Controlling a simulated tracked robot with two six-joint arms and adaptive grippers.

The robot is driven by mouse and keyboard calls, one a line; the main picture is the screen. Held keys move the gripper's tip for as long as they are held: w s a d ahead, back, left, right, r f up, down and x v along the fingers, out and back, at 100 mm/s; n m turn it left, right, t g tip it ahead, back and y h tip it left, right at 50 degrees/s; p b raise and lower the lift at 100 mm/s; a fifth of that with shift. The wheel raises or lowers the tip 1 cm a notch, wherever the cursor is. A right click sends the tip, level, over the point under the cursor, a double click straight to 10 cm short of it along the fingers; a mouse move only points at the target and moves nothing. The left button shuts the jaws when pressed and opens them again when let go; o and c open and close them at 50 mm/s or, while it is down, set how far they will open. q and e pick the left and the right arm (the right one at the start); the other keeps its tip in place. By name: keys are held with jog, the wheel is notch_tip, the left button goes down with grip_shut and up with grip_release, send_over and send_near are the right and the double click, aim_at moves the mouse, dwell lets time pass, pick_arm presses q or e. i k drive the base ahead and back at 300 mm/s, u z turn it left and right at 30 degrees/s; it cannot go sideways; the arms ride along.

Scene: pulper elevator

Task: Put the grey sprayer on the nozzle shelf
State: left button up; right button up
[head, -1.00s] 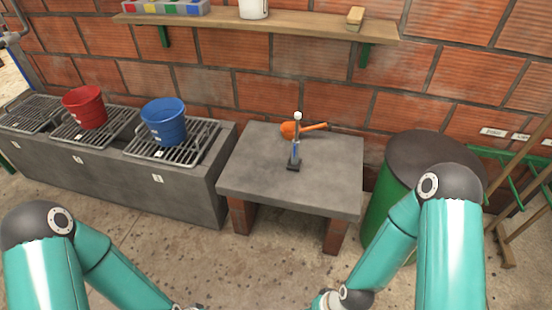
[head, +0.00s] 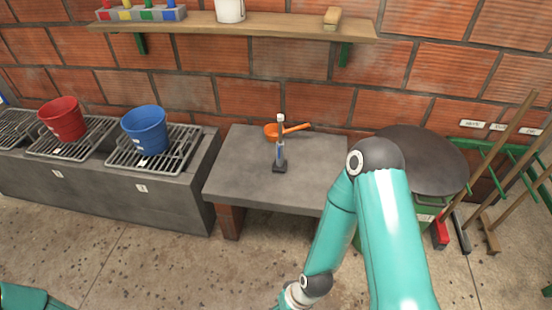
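A small upright tool (head: 280,145) with a pale tip, a blue part and a dark foot stands on the concrete table (head: 235,185). It may be the grey sprayer, but it is too small to be sure. A wooden shelf (head: 275,24) runs along the brick wall above the table; no nozzle label shows on it. A grey rack (head: 140,15) with red, yellow, green and blue pieces sits at its left end. My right arm reaches down in front of the table, its gripper below the picture edge. Only a bit of my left arm shows at bottom left.
An orange scoop (head: 287,130) lies behind the upright tool. Red (head: 62,119) and blue (head: 144,130) buckets stand on grates at left. A dark-lidded green drum (head: 422,150) and a green rail with long-handled tools (head: 500,165) are at right.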

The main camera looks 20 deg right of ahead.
aim_at(298, 22)
jog(key=u, duration=0.05)
jog(key=i, duration=1)
jog(key=z, duration=0.1)
